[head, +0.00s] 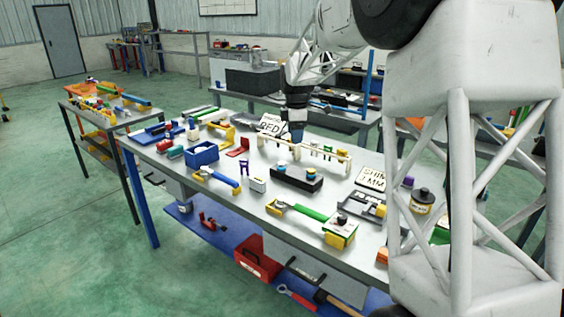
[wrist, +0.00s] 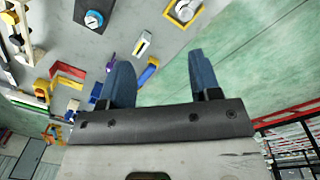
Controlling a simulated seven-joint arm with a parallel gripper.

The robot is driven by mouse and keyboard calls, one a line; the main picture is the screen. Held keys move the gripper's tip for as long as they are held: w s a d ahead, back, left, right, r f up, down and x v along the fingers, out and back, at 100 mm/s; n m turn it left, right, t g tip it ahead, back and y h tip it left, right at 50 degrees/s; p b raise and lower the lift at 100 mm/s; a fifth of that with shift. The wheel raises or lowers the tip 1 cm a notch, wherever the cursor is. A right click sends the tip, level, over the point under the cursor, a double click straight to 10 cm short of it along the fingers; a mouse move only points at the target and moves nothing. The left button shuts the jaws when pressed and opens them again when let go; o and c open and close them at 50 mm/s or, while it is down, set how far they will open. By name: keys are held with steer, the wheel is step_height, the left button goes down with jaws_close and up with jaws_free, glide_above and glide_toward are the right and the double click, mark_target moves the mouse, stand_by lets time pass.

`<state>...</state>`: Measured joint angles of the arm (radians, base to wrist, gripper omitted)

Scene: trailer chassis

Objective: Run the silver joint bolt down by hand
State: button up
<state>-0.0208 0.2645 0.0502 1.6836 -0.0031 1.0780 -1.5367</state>
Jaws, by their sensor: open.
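My gripper (head: 297,137) hangs over the workbench in the head view, above the rear middle part near a cream rail. In the wrist view its two blue fingers (wrist: 160,75) stand wide apart with nothing between them. I cannot tell for certain which piece is the silver joint bolt.
A cream rail (head: 305,147) with small coloured parts stands close to my gripper. A blue bin (head: 202,154), yellow-and-blue tool (head: 217,179), white box (head: 257,185) and green-handled tool (head: 300,211) crowd the bench. The bench's front-left edge has some bare surface.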

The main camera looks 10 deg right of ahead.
mark_target(283, 163)
steer(key=w+f+n, duration=0.2)
steer(key=w+f, duration=0.2)
steer(key=w, duration=0.2)
steer(key=w+a+f+n, duration=0.1)
steer(key=w+f+n, duration=0.1)
steer(key=w+f, duration=0.2)
steer(key=w+f+n, duration=0.3)
steer(key=w+f, duration=0.1)
steer(key=w, duration=0.4)
steer(key=shift+w+a+f+g, duration=0.3)
steer(key=shift+w+f+g, duration=0.05)
steer(key=shift+w+g, duration=0.05)
steer(key=shift+f, duration=0.2)
steer(key=shift+f, duration=3.75)
steer(key=shift+c, duration=0.3)
steer(key=c, duration=0.9)
steer(key=shift+o, duration=0.2)
steer(key=shift+m, duration=0.3)
